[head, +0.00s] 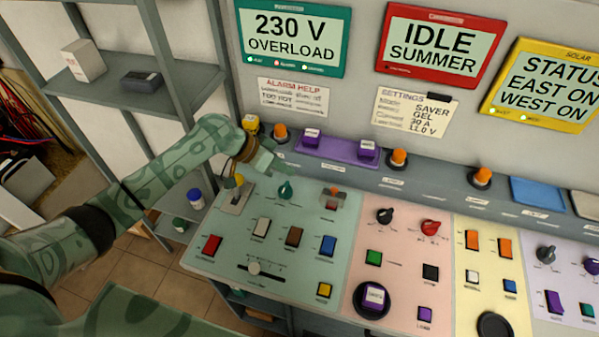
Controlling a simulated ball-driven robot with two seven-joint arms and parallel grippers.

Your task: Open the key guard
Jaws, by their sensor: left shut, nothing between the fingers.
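What looks like the key guard (333,197) is a small greyish cover with orange-red parts, at the top right of the pale green panel section (215,250). It is too small for me to tell whether its cover is up or down. My left gripper (276,164) is shut and empty. It hangs over the back left of the panel, to the left of the guard and apart from it. A dark green knob (285,190) lies between the two in the picture. My right gripper is not in view.
A lever with a yellow knob (239,182) stands just left of the gripper. Orange beacons, one (280,131) close behind the gripper, and a purple block (338,149) line the back ledge. Several switches and a slider (254,267) fill the front. Grey shelves (150,85) stand left.

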